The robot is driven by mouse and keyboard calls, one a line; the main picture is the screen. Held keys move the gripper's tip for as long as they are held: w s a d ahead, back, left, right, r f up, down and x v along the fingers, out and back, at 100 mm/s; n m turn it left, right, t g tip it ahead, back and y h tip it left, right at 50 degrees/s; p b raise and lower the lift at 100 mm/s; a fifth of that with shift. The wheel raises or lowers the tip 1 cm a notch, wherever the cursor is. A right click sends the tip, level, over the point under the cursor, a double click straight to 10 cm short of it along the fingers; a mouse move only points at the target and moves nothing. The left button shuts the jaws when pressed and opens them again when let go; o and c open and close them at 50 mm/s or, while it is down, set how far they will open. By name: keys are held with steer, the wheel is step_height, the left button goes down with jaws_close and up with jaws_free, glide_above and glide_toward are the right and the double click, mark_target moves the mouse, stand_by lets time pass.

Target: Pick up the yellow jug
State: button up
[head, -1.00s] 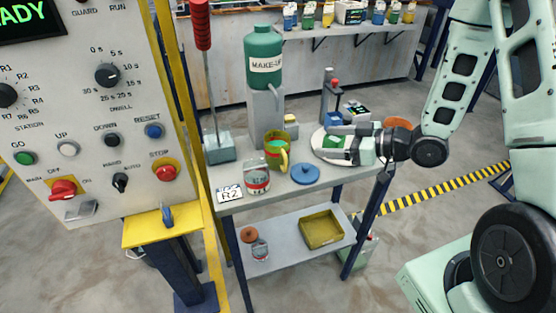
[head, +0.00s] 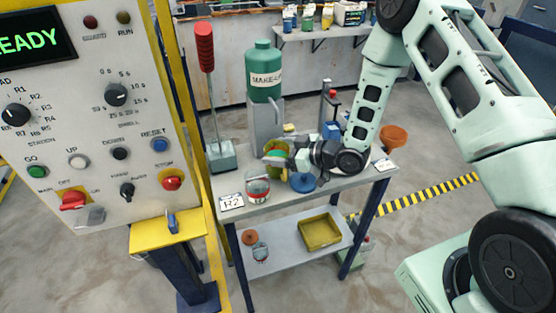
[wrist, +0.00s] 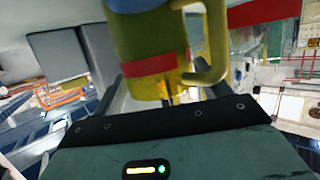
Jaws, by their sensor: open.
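The yellow jug (head: 275,171) stands on the top of the cart, in front of the green make-up tank, with green contents in its mouth. My gripper (head: 277,153) is at the jug in the head view and hides part of it. In the wrist view the jug (wrist: 150,35) is large and close ahead, with a red band and its handle on the right. My gripper's fingers (wrist: 165,92) are apart, with the jug's lower part between or just beyond them. I cannot tell whether they touch it.
A glass jar with a red band (head: 257,190) stands close in front of the jug.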

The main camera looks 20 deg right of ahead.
steer(key=shift+w+a+f, duration=0.2)
steer(key=shift+w+a, duration=0.3)
steer(key=c, duration=1)
steer(key=shift+s+r+b, duration=0.2)
steer(key=shift+r+b, duration=0.2)
steer(key=shift+b, duration=0.15)
step_height(320, 180, up, 6)
steer(key=b, duration=0.2)
steer(key=s+p, duration=1.3)
steer(key=s, duration=0.6)
steer(key=shift+s+r, duration=0.1)
steer(key=shift+s, duration=0.2)
